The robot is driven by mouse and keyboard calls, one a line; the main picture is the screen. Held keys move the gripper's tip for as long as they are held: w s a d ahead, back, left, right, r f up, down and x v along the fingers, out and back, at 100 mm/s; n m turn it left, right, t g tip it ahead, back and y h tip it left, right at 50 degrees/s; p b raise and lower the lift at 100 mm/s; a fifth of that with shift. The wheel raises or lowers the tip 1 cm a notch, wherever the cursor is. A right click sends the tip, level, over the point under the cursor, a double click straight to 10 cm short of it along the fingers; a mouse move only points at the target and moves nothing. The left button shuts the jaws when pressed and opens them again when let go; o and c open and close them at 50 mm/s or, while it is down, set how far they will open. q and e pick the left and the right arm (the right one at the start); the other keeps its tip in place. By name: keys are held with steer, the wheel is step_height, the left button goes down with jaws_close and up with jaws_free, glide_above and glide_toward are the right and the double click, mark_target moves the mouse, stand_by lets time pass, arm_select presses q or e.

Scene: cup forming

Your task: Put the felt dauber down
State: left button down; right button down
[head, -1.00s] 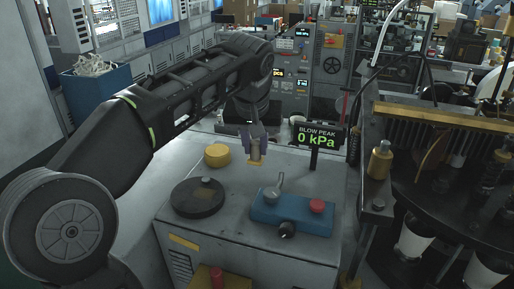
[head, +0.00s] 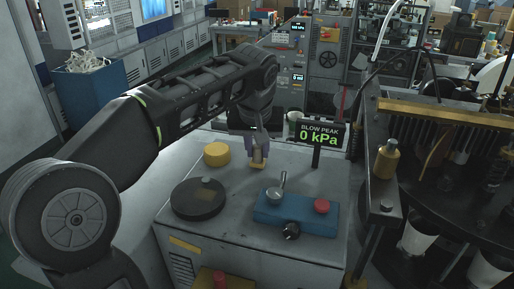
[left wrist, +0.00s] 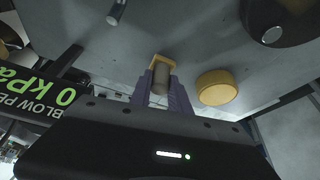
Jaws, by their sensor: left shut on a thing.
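The felt dauber (head: 257,157) is a short tan cylinder, seen end-on in the left wrist view (left wrist: 161,77). My left gripper (head: 256,146) is shut on it, with its two purple-grey fingers (left wrist: 163,92) on either side. The dauber is over a small yellow square mark (head: 257,166) on the grey cabinet top (head: 235,215). The mark also shows just beyond the dauber in the left wrist view (left wrist: 162,58). I cannot tell whether the dauber's lower end touches the top. My right gripper is not in view.
A yellow round tub (head: 217,153) stands just left of the dauber, and a dark disc (head: 198,200) lies nearer. A blue control box (head: 295,215) with a lever and red button is to the front right. The BLOW PEAK display (head: 318,136) stands at the right, reading 0 kPa.

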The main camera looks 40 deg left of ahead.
arm_select(q)
steer(key=shift+f, duration=0.3)
steer(key=c, duration=1.2)
jaws_free()
steer(key=shift+r, duration=0.1)
steer(key=shift+c, duration=0.2)
